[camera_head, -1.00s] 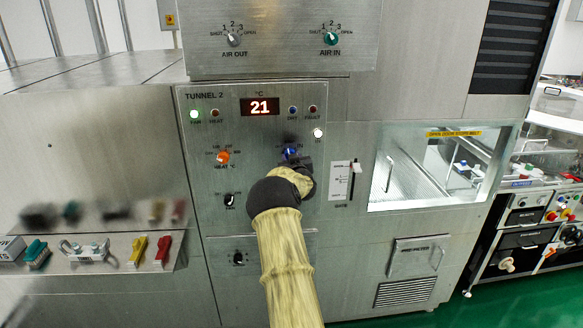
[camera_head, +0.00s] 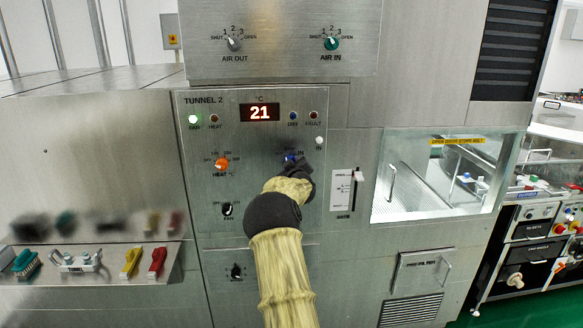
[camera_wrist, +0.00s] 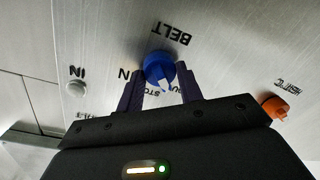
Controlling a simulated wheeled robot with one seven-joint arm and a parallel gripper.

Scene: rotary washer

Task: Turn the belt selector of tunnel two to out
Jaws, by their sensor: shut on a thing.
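The belt selector is a blue knob (camera_wrist: 158,66) beside the upside-down BELT label in the wrist view. Its white pointer mark faces the STOP lettering, toward the partly covered lettering to the right of it. In the wrist view my gripper (camera_wrist: 161,78) is shut on the knob, one dark finger on each side. The tunnel two panel (camera_head: 200,160) carries the knob.
The orange heat knob (camera_head: 221,164) and black fan knob (camera_head: 227,209) are left of my arm. The IN lamp (camera_head: 319,141) and gate slider (camera_head: 354,185) are to the right. The IN lamp (camera_wrist: 76,88) looks unlit in the wrist view.

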